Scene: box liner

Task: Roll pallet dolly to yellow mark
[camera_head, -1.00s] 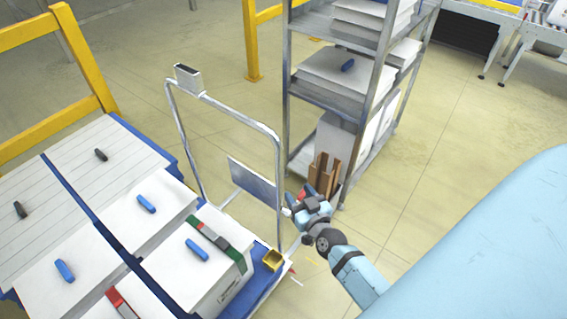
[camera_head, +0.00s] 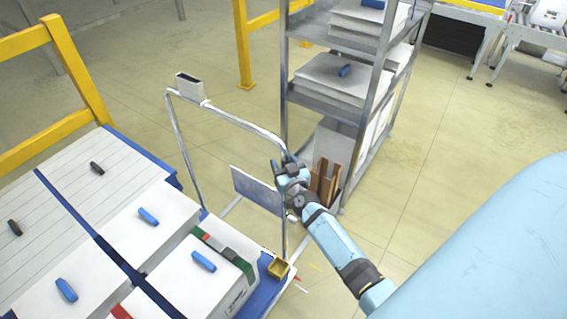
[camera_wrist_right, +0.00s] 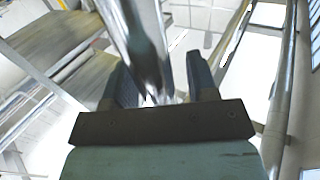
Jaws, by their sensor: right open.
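The pallet dolly has a blue deck (camera_head: 262,296) loaded with white boxes and a pale metal push handle (camera_head: 236,121) at its right end. My right gripper (camera_head: 284,163) is at the right upright of this handle, just below its upper corner. In the right wrist view a metal tube (camera_wrist_right: 140,35) runs between the two open fingers of my right gripper (camera_wrist_right: 160,80); I cannot tell whether either touches it. My left gripper is out of view.
A grey metal rack (camera_head: 335,105) with white stacks stands close behind the handle, with a brown box (camera_head: 326,182) low on it. Yellow rails (camera_head: 75,75) stand at left and back. A conveyor (camera_head: 510,35) is at far right. The floor between looks clear.

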